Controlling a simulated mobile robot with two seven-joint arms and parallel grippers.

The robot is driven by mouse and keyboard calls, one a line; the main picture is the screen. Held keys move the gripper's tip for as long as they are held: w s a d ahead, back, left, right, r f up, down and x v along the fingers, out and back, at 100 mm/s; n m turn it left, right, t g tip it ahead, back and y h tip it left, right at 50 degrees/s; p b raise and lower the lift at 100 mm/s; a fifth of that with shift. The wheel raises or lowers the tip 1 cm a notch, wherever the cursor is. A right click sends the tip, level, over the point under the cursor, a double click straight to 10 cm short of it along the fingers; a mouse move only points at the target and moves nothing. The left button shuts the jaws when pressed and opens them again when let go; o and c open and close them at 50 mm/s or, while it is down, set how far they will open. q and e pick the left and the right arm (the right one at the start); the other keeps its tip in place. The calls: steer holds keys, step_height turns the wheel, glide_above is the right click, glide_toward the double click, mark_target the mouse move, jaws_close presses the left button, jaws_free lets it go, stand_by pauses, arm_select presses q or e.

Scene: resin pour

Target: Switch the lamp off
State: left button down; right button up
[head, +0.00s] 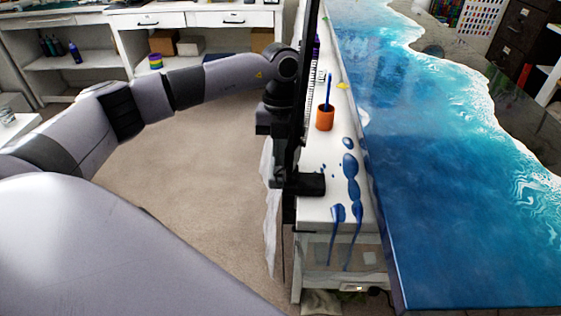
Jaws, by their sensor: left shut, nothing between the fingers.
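I cannot make out a lamp or its switch for certain. A tall, thin black upright (312,60) stands at the left edge of the white table, seen nearly edge-on, with a black foot (308,184) on the tabletop; I cannot tell whether it is part of a lamp. My left gripper (277,128) points down just left of this upright, at the table's left edge. It is shut and empty. Its fingertips are hard to separate from the dark parts behind, and I cannot tell whether it touches the upright. My right gripper is not in view.
The white table (325,212) has blue resin spills and an orange cup (325,118) with a blue stick. A large blue resin slab (440,210) fills the right. White shelves (195,48) stand at the back. Bare floor (210,160) lies left of the table.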

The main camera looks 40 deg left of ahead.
mark_target(279, 171)
arm_select(q)
steer(key=shift+r+p, duration=1.55)
steer(key=shift+r, duration=0.7)
steer(key=shift+a+f, duration=0.1)
